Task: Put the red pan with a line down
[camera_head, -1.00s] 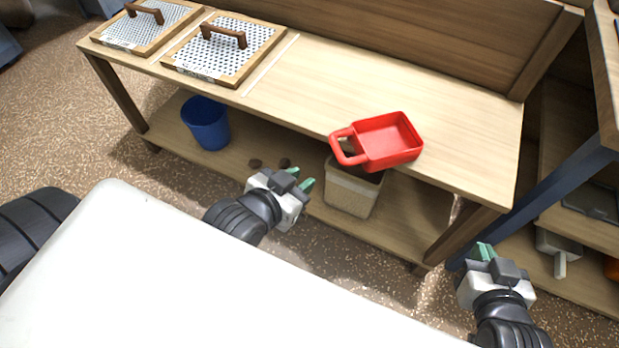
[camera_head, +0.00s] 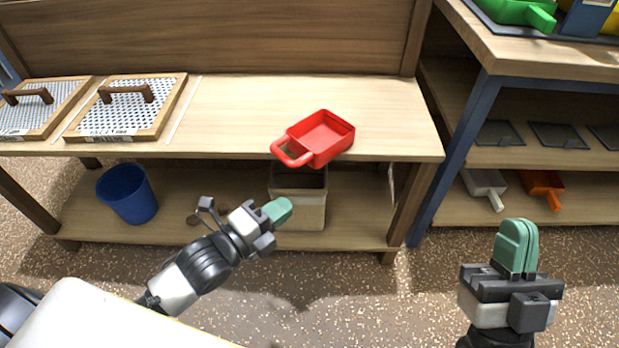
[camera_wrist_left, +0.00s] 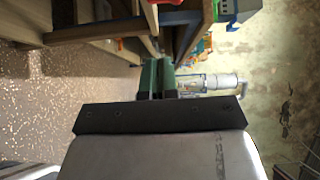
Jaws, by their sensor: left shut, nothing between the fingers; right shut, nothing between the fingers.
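The red pan (camera_head: 318,139) sits on the wooden bench top near its front edge, its loop handle pointing front left and sticking out past the edge. A line on the pan cannot be made out. My left gripper (camera_head: 278,211) is in front of the bench, below and apart from the pan, shut and empty. Its green fingers also show closed in the left wrist view (camera_wrist_left: 157,78), where the pan is not seen. My right gripper (camera_head: 516,246) points up at the lower right, shut and empty, well away from the pan.
The bench top (camera_head: 240,110) is clear left of the pan up to two framed screens (camera_head: 127,107) with handles. A blue bucket (camera_head: 127,194) and a beige bin (camera_head: 300,205) stand on the lower shelf. A shelf unit (camera_head: 545,92) with trays and scoops stands at the right.

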